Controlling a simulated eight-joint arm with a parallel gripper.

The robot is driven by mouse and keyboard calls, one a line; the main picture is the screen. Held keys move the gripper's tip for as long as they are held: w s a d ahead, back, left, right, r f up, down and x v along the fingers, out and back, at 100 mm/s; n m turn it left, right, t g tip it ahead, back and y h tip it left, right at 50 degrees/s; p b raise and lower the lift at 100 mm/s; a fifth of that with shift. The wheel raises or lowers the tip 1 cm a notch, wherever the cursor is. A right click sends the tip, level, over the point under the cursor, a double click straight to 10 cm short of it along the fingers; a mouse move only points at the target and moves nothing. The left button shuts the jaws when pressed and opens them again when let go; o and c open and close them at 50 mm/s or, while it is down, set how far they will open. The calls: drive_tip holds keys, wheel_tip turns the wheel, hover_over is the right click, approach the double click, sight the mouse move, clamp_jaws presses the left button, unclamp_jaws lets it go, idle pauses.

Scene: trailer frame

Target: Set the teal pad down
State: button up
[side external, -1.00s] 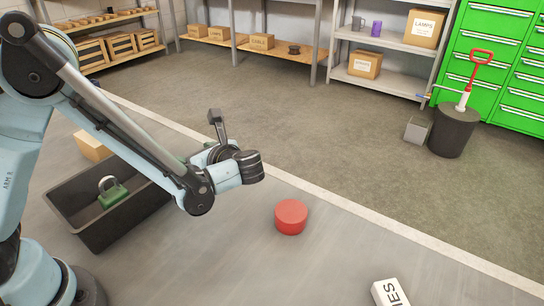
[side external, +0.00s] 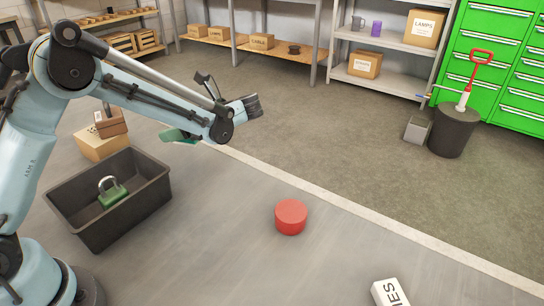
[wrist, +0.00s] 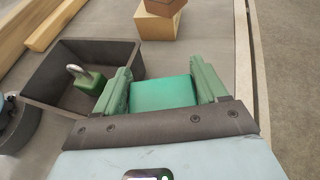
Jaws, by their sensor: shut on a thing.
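The teal pad (wrist: 163,93) lies between the two green fingers of my gripper (wrist: 161,75) in the wrist view. My gripper is shut on it. In the side external view my gripper (side external: 176,135) is held up in the air beyond the dark bin, and the pad is hard to tell from the green fingers there. What lies directly under the pad is hidden in the wrist view.
The dark bin (side external: 142,208) holds a green padlock (side external: 112,193). A cardboard box (side external: 98,147) with a brown block (side external: 112,125) on it stands behind. A red cylinder (side external: 291,217) and a white box (side external: 390,293) stand right, with clear grey floor between.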

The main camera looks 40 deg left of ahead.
drive_tip(key=g, duration=0.1)
hover_over(159, 154)
drive_tip(key=shift+n, duration=0.4)
wheel_tip(159, 154, down, 7)
drive_tip(key=shift+s+d+r, duration=0.1)
drive_tip(key=shift+f, duration=2.1)
drive_tip(key=shift+f, duration=0.1)
drive_tip(key=o, duration=1.1)
drive_tip(key=shift+c, duration=0.2)
